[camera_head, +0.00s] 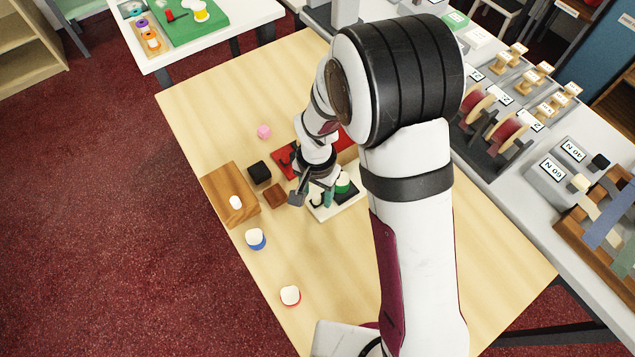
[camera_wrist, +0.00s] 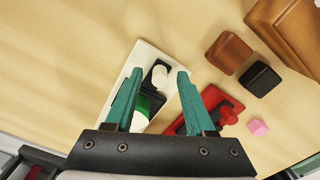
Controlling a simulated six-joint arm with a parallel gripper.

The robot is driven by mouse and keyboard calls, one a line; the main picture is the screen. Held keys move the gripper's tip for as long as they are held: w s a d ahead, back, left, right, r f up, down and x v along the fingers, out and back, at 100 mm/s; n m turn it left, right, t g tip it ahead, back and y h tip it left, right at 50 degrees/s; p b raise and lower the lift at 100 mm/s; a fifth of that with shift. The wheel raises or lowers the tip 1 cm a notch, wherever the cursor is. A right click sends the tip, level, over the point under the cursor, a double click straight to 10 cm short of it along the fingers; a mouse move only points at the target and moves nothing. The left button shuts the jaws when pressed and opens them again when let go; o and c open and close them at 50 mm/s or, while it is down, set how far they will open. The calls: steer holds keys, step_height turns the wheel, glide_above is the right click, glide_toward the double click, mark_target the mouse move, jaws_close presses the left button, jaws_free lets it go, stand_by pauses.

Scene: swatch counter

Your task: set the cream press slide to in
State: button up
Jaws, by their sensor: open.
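The cream press shows as a cream base plate (camera_wrist: 143,54), partly under my gripper in the head view (camera_head: 325,216). On it are a black slide part with a cream knob (camera_wrist: 160,75) and a green cylinder with a white top (camera_wrist: 141,117). My gripper (camera_wrist: 160,72) is open, with its teal fingers on either side of the knob in the wrist view. Whether they touch it or hover above it I cannot tell. In the head view my gripper (camera_head: 312,196) is over the plate, and my arm hides part of it. The left finger covers part of the plate.
A red device (camera_wrist: 215,103) lies beside the cream plate. A brown cube (camera_head: 274,195), a black cube (camera_head: 259,172) and a pink piece (camera_head: 264,131) are near. A wooden block (camera_head: 220,190) is at the table's left edge. The near-left table has two white-topped pieces.

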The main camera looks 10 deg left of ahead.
steer(key=shift+c, duration=0.2)
jaws_close()
